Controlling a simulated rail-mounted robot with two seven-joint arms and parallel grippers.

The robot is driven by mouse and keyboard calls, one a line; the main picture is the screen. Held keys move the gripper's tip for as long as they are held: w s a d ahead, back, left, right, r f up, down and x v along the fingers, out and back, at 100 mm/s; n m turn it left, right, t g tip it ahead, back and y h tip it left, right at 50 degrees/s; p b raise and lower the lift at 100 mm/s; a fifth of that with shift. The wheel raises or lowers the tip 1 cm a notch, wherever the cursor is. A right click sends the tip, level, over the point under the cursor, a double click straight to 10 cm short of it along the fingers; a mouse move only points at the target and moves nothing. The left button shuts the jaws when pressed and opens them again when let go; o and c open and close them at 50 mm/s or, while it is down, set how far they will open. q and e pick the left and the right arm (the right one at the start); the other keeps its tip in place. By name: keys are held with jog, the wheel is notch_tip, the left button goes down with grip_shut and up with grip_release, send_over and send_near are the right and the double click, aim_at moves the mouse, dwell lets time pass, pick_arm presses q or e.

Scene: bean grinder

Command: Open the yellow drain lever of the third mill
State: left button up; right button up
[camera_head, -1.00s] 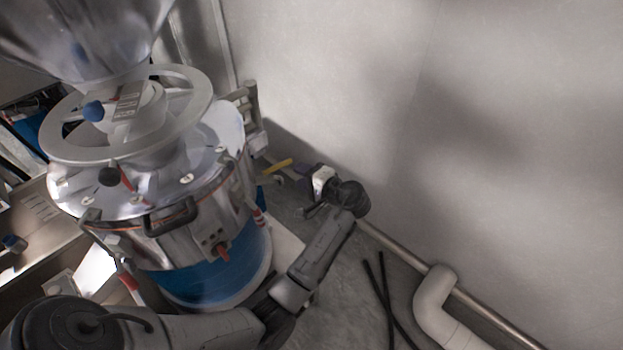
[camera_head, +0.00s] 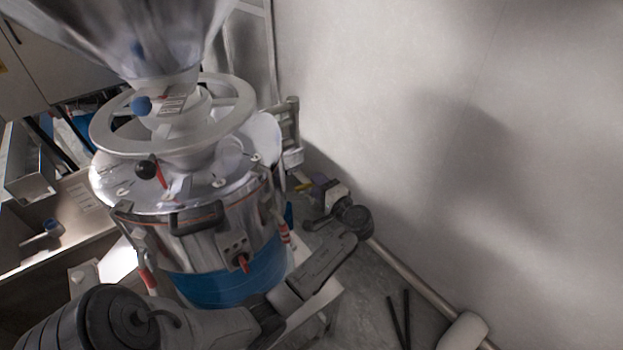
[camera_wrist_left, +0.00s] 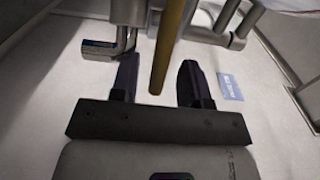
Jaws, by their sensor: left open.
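The yellow drain lever (camera_head: 303,187) shows as a short piece behind the right side of the steel mill (camera_head: 207,242) in the head view. My left gripper (camera_head: 318,187) is beside it, at the end of my arm reaching around the mill. In the left wrist view, the yellow lever (camera_wrist_left: 168,45) comes down from the top with its lower end between the two dark fingers of my open left gripper (camera_wrist_left: 158,62). There is a visible gap to each finger. The lever's upper end is out of view there. My right gripper is not in view.
The mill has a blue lower band, a large handwheel (camera_head: 105,140) and a hopper (camera_head: 165,45) on top. A pale wall (camera_head: 430,90) stands close on the right, with a pipe (camera_head: 408,268) along its foot. Metal fittings (camera_wrist_left: 128,15) lie near the left finger.

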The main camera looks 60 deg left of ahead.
pick_arm(q)
jog(key=shift+s+a, duration=0.2)
jog(key=shift+a, duration=1.5)
jog(key=shift+c, duration=0.3)
grip_shut()
